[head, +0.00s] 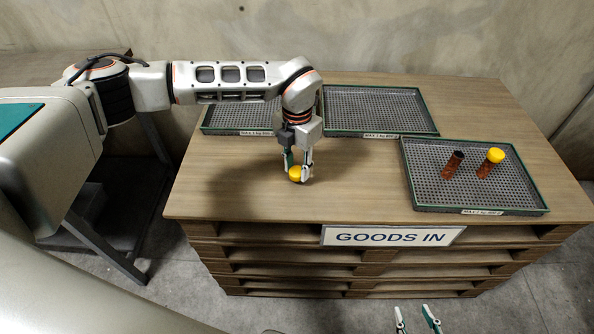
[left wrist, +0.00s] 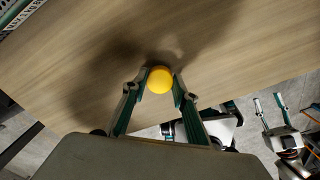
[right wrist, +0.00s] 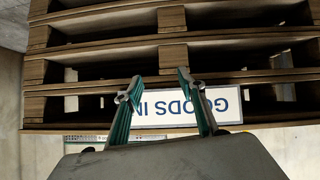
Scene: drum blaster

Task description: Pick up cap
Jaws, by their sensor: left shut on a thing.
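A yellow cap (head: 295,173) is between the fingers of my left gripper (head: 299,166), low over the front part of the wooden table top. In the left wrist view the cap (left wrist: 160,80) sits between the two fingertips (left wrist: 160,88), and the gripper is shut on it. I cannot tell whether the cap touches the wood. My right gripper (head: 417,320) is low in front of the pallets. In the right wrist view its fingers (right wrist: 157,90) are apart with nothing held between them.
A mesh tray (head: 420,200) at the right holds two brown tubes, one open with a dark top (head: 453,165), the other with a yellow cap (head: 495,155). Two trays (head: 375,131) (head: 222,131) stand at the back. A GOODS IN sign (head: 392,236) marks the front edge.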

